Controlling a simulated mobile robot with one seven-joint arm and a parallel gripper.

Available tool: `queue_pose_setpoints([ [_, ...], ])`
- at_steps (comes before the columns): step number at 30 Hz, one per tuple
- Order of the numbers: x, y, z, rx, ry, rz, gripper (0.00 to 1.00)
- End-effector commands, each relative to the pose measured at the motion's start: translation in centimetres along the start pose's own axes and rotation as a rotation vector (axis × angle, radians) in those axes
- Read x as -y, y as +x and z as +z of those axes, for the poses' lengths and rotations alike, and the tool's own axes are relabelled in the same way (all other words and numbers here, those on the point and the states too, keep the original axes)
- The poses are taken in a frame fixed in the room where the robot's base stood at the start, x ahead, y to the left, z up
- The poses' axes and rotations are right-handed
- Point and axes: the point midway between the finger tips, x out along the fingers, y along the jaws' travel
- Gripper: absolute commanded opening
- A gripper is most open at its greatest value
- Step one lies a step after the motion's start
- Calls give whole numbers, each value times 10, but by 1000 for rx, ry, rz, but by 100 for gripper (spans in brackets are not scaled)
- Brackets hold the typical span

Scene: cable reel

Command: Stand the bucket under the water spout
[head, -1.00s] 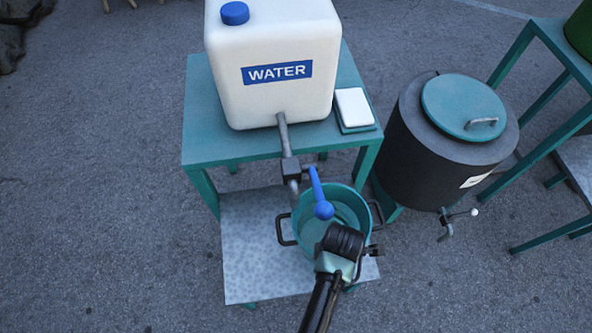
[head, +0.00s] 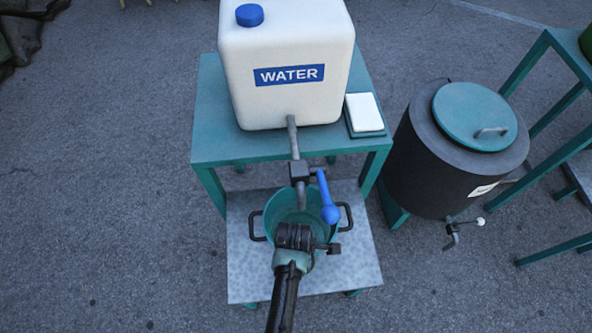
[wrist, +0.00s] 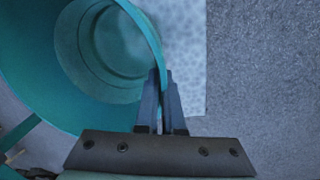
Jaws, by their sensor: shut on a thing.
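The teal bucket (head: 288,205) is upright at the grey lower shelf (head: 352,265), with a dark handle on each side. The water spout (head: 300,190) hangs from the white water tank (head: 287,85), over the bucket's mouth in the head view. The blue tap lever (head: 327,200) points down beside it. My gripper (head: 293,240) is at the bucket's near side. In the wrist view the fingers (wrist: 162,95) are shut on the bucket's rim (wrist: 140,25), and the bucket looks empty inside. I cannot tell whether its base touches the shelf.
The tank stands on a teal table (head: 225,150) with a white pad (head: 364,112) at its right. A black drum with a teal lid (head: 450,150) and its own tap stands to the right. Paved ground is clear to the left.

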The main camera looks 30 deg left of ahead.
Motion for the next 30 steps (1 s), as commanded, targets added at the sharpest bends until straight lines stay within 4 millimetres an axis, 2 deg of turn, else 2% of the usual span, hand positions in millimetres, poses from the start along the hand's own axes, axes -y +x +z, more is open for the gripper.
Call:
queue_pose_setpoints([
  [6, 0, 4, 0, 0, 0, 2, 0],
  [7, 0, 3, 0, 0, 0, -1, 11],
  [11, 0, 2, 0, 0, 0, -1, 34],
  [19, 0, 2, 0, 0, 0, -1, 35],
  [23, 0, -4, 0, 0, 0, 0, 35],
  [26, 0, -18, 1, 0, 1, 1, 35],
  [30, -1, -46, 0, 0, 1, 3, 35],
])
